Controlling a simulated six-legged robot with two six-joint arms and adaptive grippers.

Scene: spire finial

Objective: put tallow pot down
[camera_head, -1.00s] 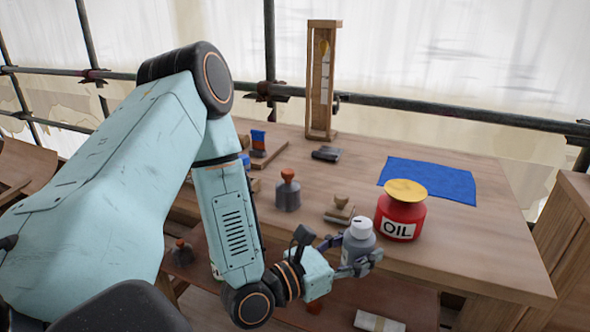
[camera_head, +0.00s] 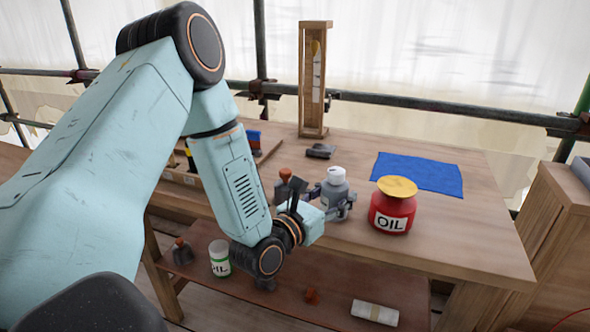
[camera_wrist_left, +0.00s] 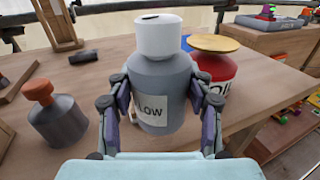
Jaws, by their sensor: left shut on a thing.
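The tallow pot (camera_head: 335,192) is a grey jar with a white cap and a label ending in "LOW". It shows large and upright in the left wrist view (camera_wrist_left: 162,80). My left gripper (camera_head: 330,202) is shut around its body, a finger on each side; in the left wrist view the fingers (camera_wrist_left: 163,112) press on it. The pot is over the front part of the workbench (camera_head: 470,240), left of the red oil pot (camera_head: 392,208). I cannot tell whether its base touches the wood. My right gripper is not in view.
A grey pot with an orange knob (camera_wrist_left: 57,115) stands close left. The lower shelf (camera_head: 340,290) holds a white-green can (camera_head: 219,258) and a pale roll (camera_head: 375,312).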

